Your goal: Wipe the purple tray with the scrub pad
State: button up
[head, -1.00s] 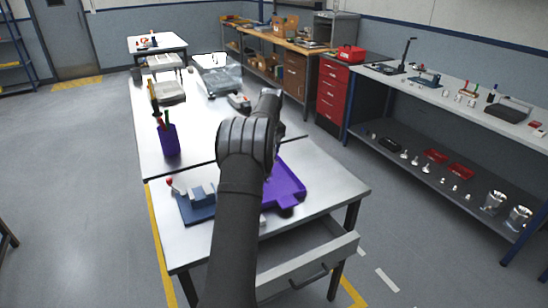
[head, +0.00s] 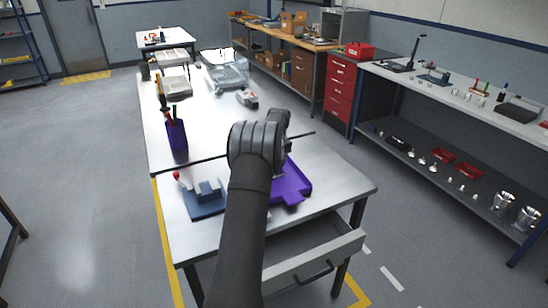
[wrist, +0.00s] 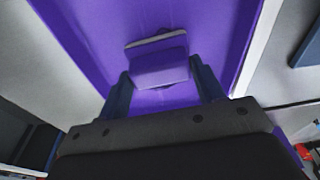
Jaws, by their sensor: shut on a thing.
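The purple tray (head: 293,184) lies on the near metal table, partly hidden behind my arm in the head view. In the wrist view the tray (wrist: 215,25) fills the upper middle, with its pale rim edge at right. My gripper (wrist: 160,78) is over the tray, shut on the scrub pad (wrist: 158,63), a small purple block with a greyish far edge. The pad is between the two dark blue fingers. I cannot tell whether it touches the tray floor. In the head view my arm hides the gripper and pad.
A blue fixture (head: 205,199) with a red-tipped lever stands left of the tray. A purple holder (head: 176,141) with tools stands on the table behind, near its left edge. A drawer (head: 315,256) is open under the near table. The table's right front corner is clear.

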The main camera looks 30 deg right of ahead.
jog(key=shift+w+d+f, duration=0.1)
jog(key=shift+w, duration=1.75)
jog(key=shift+c, duration=0.3)
jog(key=shift+s, duration=1.85)
jog(key=shift+a, duration=0.35)
jog(key=shift+w+d, duration=0.15)
jog(key=shift+w, duration=1.75)
jog(key=shift+s, duration=1.95)
jog(key=shift+r, duration=4.25)
